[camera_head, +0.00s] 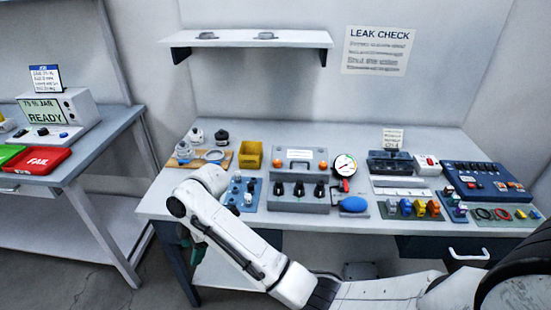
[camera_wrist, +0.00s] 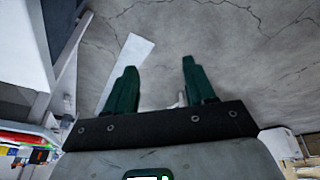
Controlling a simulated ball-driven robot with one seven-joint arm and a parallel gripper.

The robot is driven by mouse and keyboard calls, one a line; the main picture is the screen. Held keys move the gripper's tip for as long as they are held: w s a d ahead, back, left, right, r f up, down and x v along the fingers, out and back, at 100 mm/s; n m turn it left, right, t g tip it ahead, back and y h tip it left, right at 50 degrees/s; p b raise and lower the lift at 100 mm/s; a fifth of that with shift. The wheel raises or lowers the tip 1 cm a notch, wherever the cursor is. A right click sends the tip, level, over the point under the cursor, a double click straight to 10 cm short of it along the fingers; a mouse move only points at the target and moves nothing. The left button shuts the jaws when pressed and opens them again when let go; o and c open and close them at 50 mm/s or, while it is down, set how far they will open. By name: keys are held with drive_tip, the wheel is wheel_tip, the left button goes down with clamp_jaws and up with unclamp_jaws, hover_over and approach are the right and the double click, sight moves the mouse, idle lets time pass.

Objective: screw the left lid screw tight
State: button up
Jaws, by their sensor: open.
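A grey box (camera_head: 301,204) stands at the middle of the workbench in the head view. Its raised back part has a handle and orange knobs, a left one (camera_head: 277,164) and a right one (camera_head: 323,164). Several black knobs, one at the left (camera_head: 278,188), stand along its front. I cannot tell which of these is the left lid screw, nor how tight any is. My gripper (camera_wrist: 160,85) is open and empty in the wrist view, its green fingers apart over the floor. In the head view it hangs low at the bench's front left, mostly hidden by my arm.
The workbench (camera_head: 370,228) also holds a yellow bin (camera_head: 250,154), a pressure gauge (camera_head: 345,165), a blue bulb (camera_head: 353,204), a blue block (camera_head: 241,193) and several coloured connectors at the right. A shelf (camera_head: 247,38) hangs above. A side table (camera_head: 60,184) with a red tray stands left.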

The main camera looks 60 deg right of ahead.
drive_tip(key=w+d+r+n, duration=0.3)
drive_tip(key=d+r, duration=0.2)
drive_tip(key=d, duration=0.4)
drive_tip(key=n+g+h+p, duration=0.2)
drive_tip(key=n+g+h, duration=0.1)
drive_tip(key=n, duration=0.1)
approach(277, 161)
drive_tip(key=f, duration=0.4)
drive_tip(key=f+p, duration=0.1)
drive_tip(key=f, duration=0.3)
drive_tip(key=shift+s+f, duration=0.2)
drive_tip(key=shift+f, duration=0.05)
clamp_jaws()
